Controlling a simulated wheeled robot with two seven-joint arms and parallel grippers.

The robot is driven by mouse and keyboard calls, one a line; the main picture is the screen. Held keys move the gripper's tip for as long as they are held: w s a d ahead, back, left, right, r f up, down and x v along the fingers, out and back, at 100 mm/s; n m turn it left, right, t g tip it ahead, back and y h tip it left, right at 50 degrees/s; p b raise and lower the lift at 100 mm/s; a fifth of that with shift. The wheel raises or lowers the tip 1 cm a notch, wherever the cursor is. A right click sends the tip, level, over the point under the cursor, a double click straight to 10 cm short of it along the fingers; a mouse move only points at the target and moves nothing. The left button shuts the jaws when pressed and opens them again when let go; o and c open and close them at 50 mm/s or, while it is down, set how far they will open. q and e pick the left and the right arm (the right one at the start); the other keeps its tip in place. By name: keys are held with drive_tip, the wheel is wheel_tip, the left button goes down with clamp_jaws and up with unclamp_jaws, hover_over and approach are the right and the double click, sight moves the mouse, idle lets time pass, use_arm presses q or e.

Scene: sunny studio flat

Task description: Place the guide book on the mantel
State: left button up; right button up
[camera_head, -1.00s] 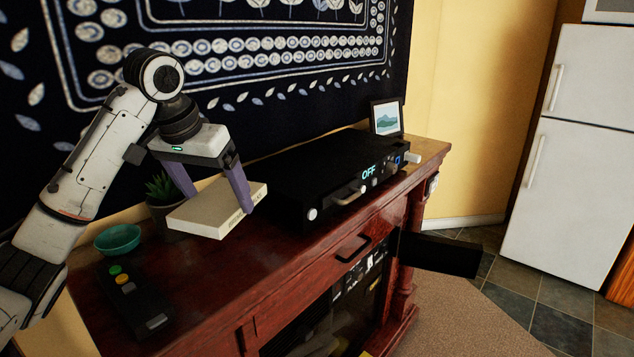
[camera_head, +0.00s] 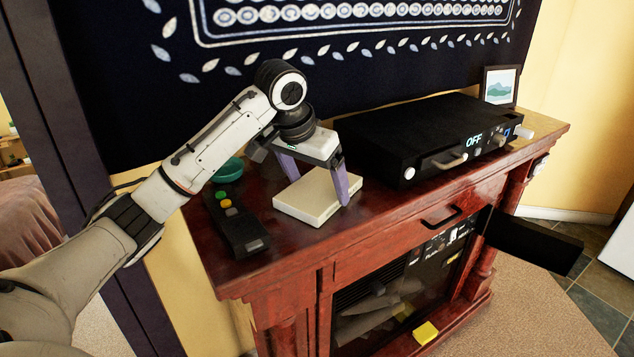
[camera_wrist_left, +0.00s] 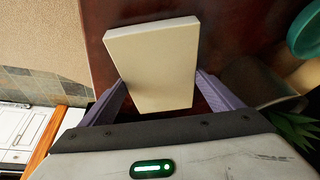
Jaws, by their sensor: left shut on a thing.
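The guide book (camera_head: 314,198) is a cream, flat block low over the red-brown mantel (camera_head: 262,262), between the remote and the black box. It looks level and at or very near the wood; I cannot tell whether it touches. My left gripper (camera_head: 318,184) is shut on the book, its purple fingers at two opposite sides. The left wrist view shows the book (camera_wrist_left: 152,62) between the fingers, above the dark red wood. My right gripper is not in view.
A black remote (camera_head: 236,222) and a teal bowl (camera_head: 228,169) are left of the book. A black box reading OFF (camera_head: 425,135) and a framed picture (camera_head: 499,86) stand to the right. A dark panel (camera_head: 532,243) juts out from the front.

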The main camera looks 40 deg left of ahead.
use_arm(q)
drive_tip(key=o, duration=1.1)
drive_tip(key=shift+f, duration=0.1)
drive_tip(key=shift+r, duration=0.5)
drive_tip(key=p+v, duration=0.1)
drive_tip(key=v, duration=1)
drive_tip(key=shift+s, duration=0.15)
drive_tip(key=shift+r, duration=0.15)
